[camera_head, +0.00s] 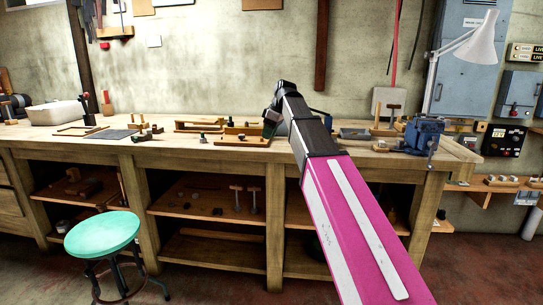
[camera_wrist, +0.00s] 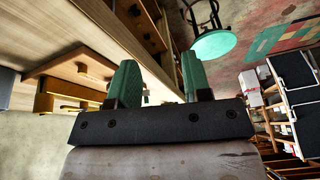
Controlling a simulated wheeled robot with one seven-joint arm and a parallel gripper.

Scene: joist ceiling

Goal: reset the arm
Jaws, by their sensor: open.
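My gripper (camera_wrist: 158,80) shows in the wrist view with two green fingers standing apart and nothing between them. In the head view my arm, with a magenta and white link and a dark forearm, reaches up and forward over the workbench (camera_head: 150,152). The end of my arm is near the bench's back middle, and my gripper is largely hidden there by the dark wrist parts. The wrist view looks along the bench side (camera_wrist: 120,30), with the bench on the left and the floor on the right.
A teal stool (camera_head: 102,233) stands in front of the bench and also shows in the wrist view (camera_wrist: 213,45). A blue vise (camera_head: 423,135) and a white lamp (camera_head: 478,45) are to the right of my arm. Wooden tools and a white bin (camera_head: 56,114) lie on the left.

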